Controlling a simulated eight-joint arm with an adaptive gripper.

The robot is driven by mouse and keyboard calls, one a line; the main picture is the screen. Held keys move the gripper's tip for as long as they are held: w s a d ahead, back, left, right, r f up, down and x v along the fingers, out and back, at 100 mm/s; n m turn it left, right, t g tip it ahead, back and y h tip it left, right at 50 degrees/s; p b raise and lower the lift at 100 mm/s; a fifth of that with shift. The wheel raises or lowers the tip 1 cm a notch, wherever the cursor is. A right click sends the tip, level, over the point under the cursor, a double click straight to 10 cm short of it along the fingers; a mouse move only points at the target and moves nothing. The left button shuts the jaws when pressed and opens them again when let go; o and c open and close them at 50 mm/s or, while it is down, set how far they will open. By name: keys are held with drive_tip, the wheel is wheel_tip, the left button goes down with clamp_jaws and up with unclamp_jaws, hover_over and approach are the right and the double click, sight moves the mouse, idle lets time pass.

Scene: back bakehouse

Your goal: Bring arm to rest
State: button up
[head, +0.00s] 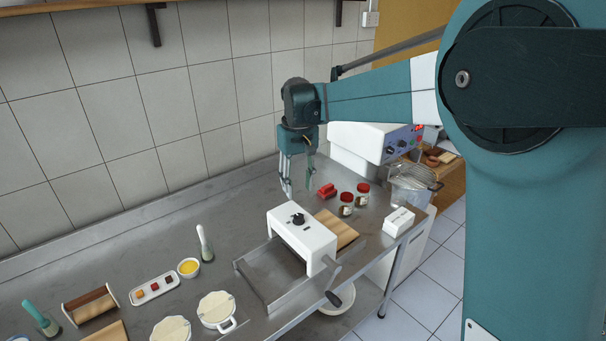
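My gripper (299,180) hangs from the teal arm in the head view, pointing down above the steel table. Its two fingers are apart, with a gap between the tips, and I see nothing held in it. Whether the tips touch anything is hard to tell from this angle.
Two red-lidded jars (347,204), a wooden board (338,229) and a white box (398,222) stand to the right. The table's back left (150,238) is clear; tiled wall behind.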

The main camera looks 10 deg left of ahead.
drive_tip(key=s+d+r+m+t+b, duration=0.1)
drive_tip(key=s+d+r+m+t, duration=0.1)
drive_tip(key=s+d, duration=0.7)
drive_tip(key=s+d+r+m+t+b, duration=0.1)
drive_tip(key=s+d+r+b, duration=0.15)
drive_tip(key=s+d, duration=0.7)
drive_tip(key=s+d+f+m+t+b, duration=0.1)
drive_tip(key=s+d+f+t, duration=0.1)
drive_tip(key=s+d+f, duration=0.3)
drive_tip(key=s+d+f+m+t+b, duration=0.1)
drive_tip(key=s+d+f+m+t, duration=0.1)
drive_tip(key=s+d+f, duration=0.3)
drive_tip(key=shift+s+d, duration=2)
drive_tip(key=shift+s, duration=2.15)
